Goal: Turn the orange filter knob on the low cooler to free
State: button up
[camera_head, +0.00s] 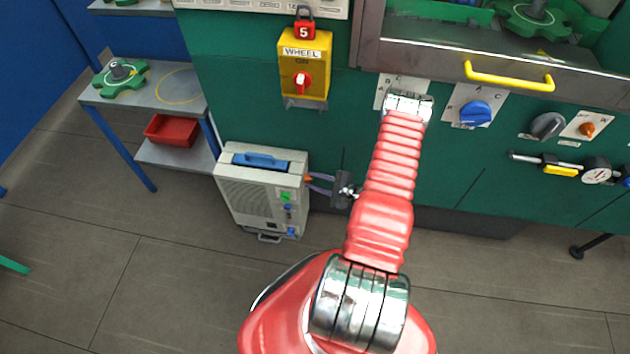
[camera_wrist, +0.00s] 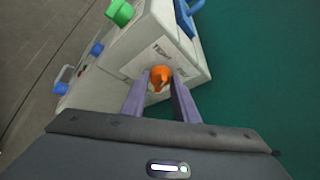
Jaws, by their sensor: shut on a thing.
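The low cooler (camera_head: 262,190) is a pale grey box on the floor against the green cabinet, and its upper part fills the middle of the wrist view (camera_wrist: 140,45). The orange filter knob (camera_wrist: 161,77) sits on the cooler's side face between small printed labels. In the head view only a bit of the orange knob (camera_head: 308,179) shows. My gripper (camera_head: 316,182) reaches it from the right, and its two purple fingers (camera_wrist: 160,88) are shut on the knob's sides. The knob's pointer and the label wording are too small to read.
A blue handle (camera_head: 261,160) lies on the cooler's top, and green and blue knobs (camera_head: 287,203) are on its front. A grey shelf (camera_head: 150,87) with a red bin (camera_head: 171,130) stands to the left. Floor in front of the cooler is clear.

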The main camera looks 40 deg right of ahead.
jog(key=shift+w+d+r+m+g+y, duration=0.1)
jog(key=shift+w+d+m+g+y, duration=0.1)
jog(key=shift+m+g+y, duration=0.65)
jog(key=shift+w+d+r+m+g+y, duration=0.15)
jog(key=shift+m+g+y, duration=0.4)
jog(key=shift+m, duration=0.6)
jog(key=shift+w+d+r+m+g+y, duration=0.1)
jog(key=shift+d+m+g+y, duration=0.1)
jog(key=shift+m+g+y, duration=0.65)
jog(key=shift+m+h, duration=0.25)
jog(key=o, duration=1)
jog(key=shift+o, duration=0.2)
jog(key=v, duration=1.3)
jog(key=shift+s+d, duration=0.25)
jog(key=shift+s, duration=0.1)
